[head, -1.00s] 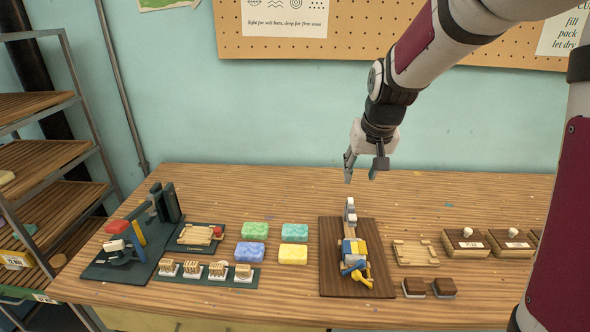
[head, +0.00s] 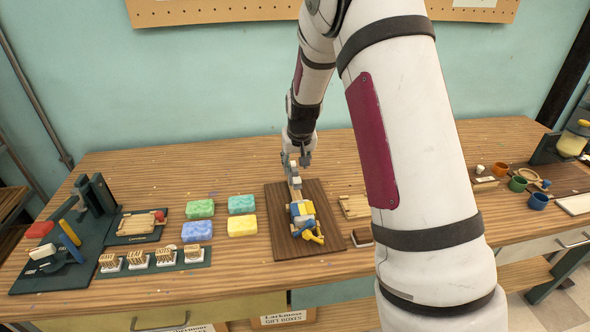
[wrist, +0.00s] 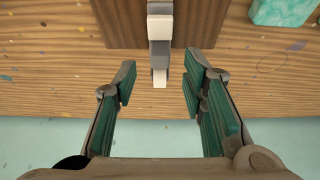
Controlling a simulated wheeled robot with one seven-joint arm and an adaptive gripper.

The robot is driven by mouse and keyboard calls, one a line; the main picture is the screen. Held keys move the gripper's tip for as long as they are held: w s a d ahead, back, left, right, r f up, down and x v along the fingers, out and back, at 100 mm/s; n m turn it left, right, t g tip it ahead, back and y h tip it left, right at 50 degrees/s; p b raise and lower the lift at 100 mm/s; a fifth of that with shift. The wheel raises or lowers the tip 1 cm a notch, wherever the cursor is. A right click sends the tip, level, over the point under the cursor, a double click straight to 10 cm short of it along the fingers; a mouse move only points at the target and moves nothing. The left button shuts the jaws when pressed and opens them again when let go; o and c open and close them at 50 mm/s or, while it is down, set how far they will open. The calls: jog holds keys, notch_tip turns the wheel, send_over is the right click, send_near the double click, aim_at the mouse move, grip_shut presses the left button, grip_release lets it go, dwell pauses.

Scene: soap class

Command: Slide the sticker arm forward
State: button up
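The sticker arm device stands on a dark wooden board (head: 277,222) in the middle of the table. It has a yellow and blue body (head: 302,212) and a pale grey and white arm (head: 295,184) pointing toward the wall. In the wrist view the arm's white and grey end (wrist: 160,55) lies at top centre, just beyond the fingertips. My gripper (wrist: 160,82) is open and empty, with its green-padded fingers on either side of the line of that end. In the head view my gripper (head: 296,160) hangs at the board's far edge, close to the arm's end.
Green and teal soap bars (head: 242,204) with blue and yellow ones lie left of the board. A wooden rack (head: 354,206) is to the right, partly behind my arm. A dark green press (head: 92,205) and stamps (head: 167,256) stand further left.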

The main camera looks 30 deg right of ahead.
aim_at(295, 170)
jog(key=shift+x, duration=1.9)
jog(key=shift+c, duration=0.5)
grip_shut()
